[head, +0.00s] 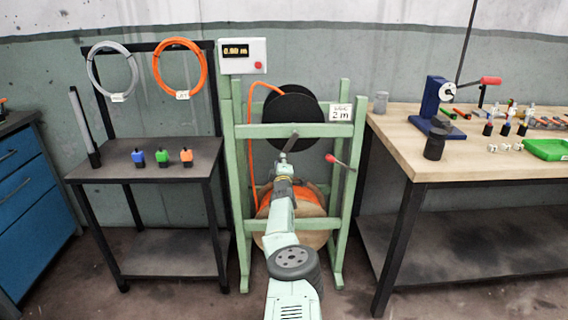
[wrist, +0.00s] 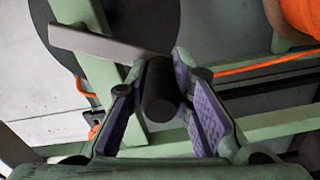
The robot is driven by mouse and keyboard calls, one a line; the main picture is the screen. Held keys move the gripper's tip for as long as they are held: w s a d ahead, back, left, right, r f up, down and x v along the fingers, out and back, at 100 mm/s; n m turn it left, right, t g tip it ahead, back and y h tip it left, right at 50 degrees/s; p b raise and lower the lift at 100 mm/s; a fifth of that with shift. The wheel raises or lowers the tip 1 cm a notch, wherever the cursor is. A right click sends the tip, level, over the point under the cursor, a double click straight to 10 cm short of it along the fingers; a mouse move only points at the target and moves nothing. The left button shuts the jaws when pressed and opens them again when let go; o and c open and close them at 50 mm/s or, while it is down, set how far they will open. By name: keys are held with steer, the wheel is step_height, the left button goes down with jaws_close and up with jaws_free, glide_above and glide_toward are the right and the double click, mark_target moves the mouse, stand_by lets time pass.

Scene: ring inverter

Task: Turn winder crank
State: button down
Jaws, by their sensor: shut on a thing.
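The winder is a pale green frame (head: 346,105) with a black reel (head: 292,105) at the top. A grey crank arm (head: 291,143) shows below the reel's middle; it is a flat bar (wrist: 100,43) in the wrist view. My gripper (wrist: 158,82) is shut on the black cylindrical crank handle (wrist: 160,95), with a purple-padded finger on each side. In the head view my gripper (head: 284,162) is in front of the frame, and the handle is hidden. Orange cable (head: 250,130) runs from the lower spool (head: 310,212) up towards the reel.
A display box (head: 243,56) tops the frame's left post. A red-knobbed lever (head: 334,160) sticks out at the right. A shelf (head: 150,158) with small coloured blocks stands left; a workbench (head: 440,160) with tools stands right.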

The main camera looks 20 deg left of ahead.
steer(key=shift+s+a+f, duration=0.2)
steer(key=shift+a+f, duration=0.05)
steer(key=shift+a, duration=0.2)
steer(key=c, duration=1.6)
jaws_free()
steer(key=shift+r, duration=0.15)
steer(key=shift+o, duration=0.9)
steer(key=shift+d+r, duration=0.1)
steer(key=shift+d, duration=0.05)
steer(key=shift+w, duration=0.1)
